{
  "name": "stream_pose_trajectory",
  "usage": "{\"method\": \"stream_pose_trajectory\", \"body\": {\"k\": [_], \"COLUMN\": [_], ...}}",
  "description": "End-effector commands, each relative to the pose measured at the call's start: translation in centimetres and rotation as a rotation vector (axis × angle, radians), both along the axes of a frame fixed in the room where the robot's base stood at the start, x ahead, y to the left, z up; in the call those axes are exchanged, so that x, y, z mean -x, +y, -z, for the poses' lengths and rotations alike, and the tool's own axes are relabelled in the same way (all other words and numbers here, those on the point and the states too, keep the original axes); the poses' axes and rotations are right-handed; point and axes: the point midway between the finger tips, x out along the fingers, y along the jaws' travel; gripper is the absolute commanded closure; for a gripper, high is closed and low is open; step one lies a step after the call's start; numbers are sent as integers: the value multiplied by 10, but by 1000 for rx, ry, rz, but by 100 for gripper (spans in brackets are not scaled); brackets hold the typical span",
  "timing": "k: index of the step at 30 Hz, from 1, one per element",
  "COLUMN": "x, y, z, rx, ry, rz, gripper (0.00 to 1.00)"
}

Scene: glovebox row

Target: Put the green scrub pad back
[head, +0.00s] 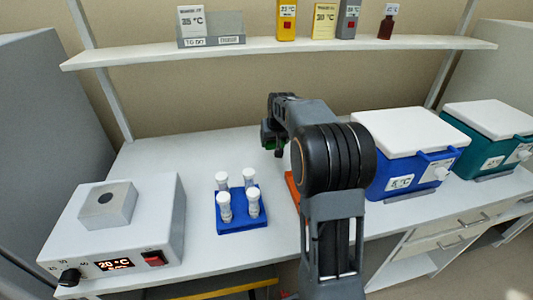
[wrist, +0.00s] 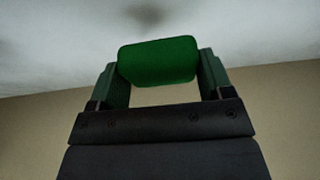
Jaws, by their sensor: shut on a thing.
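The green scrub pad (wrist: 157,62) is held between the two fingers of my gripper (wrist: 158,75) in the wrist view. The pad is a dark green rounded block. My gripper is shut on it. In the head view my gripper (head: 268,138) is above the back middle of the white bench, mostly hidden behind my own arm, and only a bit of green shows there. An orange thing (head: 292,188) lies on the bench partly hidden behind my arm, so I cannot tell what it is.
A blue rack (head: 243,224) with several white-capped tubes stands left of my arm. A heater box (head: 150,225) reading 20 °C is further left. A blue cooler (head: 405,165) and a teal cooler (head: 490,145) stand right. A shelf (head: 130,58) with labelled items runs above the bench.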

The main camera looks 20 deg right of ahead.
Motion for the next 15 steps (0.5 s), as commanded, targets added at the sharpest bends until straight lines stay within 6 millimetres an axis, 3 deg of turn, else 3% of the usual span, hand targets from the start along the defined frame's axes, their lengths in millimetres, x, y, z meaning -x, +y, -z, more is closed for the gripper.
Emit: {"method": "stream_pose_trajectory", "body": {"k": [4,15], "x": [-10,-19], "y": [12,21], "z": [19,35], "rx": [0,0], "ry": [2,0], "rz": [-2,0], "gripper": [49,49]}}
